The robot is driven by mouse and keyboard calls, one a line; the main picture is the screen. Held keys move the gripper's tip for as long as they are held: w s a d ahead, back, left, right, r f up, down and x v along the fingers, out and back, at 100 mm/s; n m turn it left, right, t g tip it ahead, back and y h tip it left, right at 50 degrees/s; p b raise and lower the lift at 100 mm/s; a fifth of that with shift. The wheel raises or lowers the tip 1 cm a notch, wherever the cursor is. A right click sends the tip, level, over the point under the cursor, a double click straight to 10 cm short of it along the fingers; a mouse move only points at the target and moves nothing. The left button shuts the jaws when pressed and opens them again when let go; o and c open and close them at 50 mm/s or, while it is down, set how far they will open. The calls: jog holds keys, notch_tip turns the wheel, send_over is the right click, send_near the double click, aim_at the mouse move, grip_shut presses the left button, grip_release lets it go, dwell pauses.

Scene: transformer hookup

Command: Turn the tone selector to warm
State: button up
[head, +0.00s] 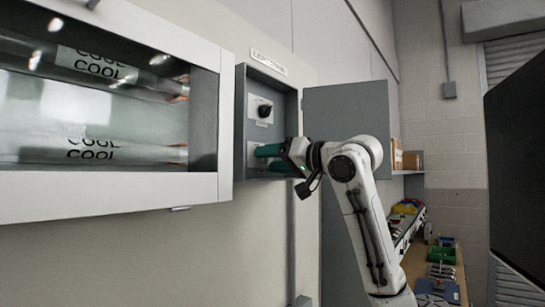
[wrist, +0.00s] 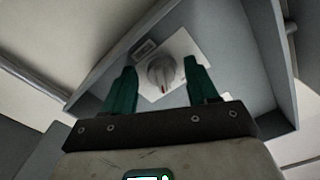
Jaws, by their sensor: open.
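A round grey knob (wrist: 163,74) with a red mark sits on a white plate (wrist: 186,46) in the wrist view. My gripper (wrist: 160,68) is open, its green fingers on either side of this knob; I cannot tell whether they touch it. In the head view my gripper (head: 262,157) reaches into the open grey box (head: 239,125), in front of a lower white plate whose knob is hidden. A black knob (head: 264,110) on an upper plate is in plain view above. The labels are too small to read, so which is the tone selector is unclear.
Left of the box is a glazed case (head: 110,187) with tubes (head: 95,154) reading COOL. The box's grey door (head: 340,112) stands open on the right, behind my arm. A bench (head: 415,262) with tools is at lower right. A dark panel (head: 520,150) is at far right.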

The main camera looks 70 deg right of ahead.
jog(key=shift+c, duration=0.2)
jog(key=c, duration=1)
jog(key=shift+o, duration=0.2)
jog(key=shift+n, duration=0.4)
jog(key=shift+f+n+b, duration=0.1)
jog(key=shift+n+b, duration=0.3)
jog(key=shift+n, duration=0.2)
jog(key=n+b, duration=0.1)
jog(key=n, duration=0.3)
jog(key=shift+d, duration=0.15)
jog(key=n+b, duration=0.2)
jog(key=n, duration=0.4)
jog(key=shift+d, duration=0.15)
